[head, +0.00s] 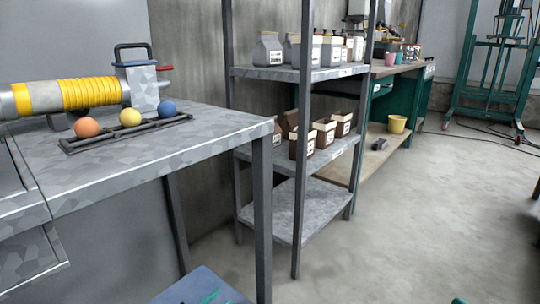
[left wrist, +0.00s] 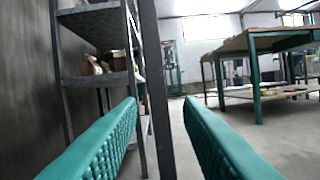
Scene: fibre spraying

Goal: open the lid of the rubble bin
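A blue-grey flat-topped box (head: 188,288) shows at the bottom edge of the head view, below the grey table. It may be the rubble bin with its lid down, but most of it is cut off and I cannot be sure. Teal parts of my left gripper (head: 212,297) show in front of or over this top; contact cannot be told. In the left wrist view my left gripper (left wrist: 160,130) has its two teal fingers wide apart with nothing between them. That view shows no bin. A small teal tip at the head view's bottom edge, perhaps my right gripper (head: 459,300), is mostly cut off.
The grey table (head: 190,145) at the left holds a yellow-banded cylinder (head: 75,95) and a rack with three coloured balls. The floor (head: 400,230) at right is clear.

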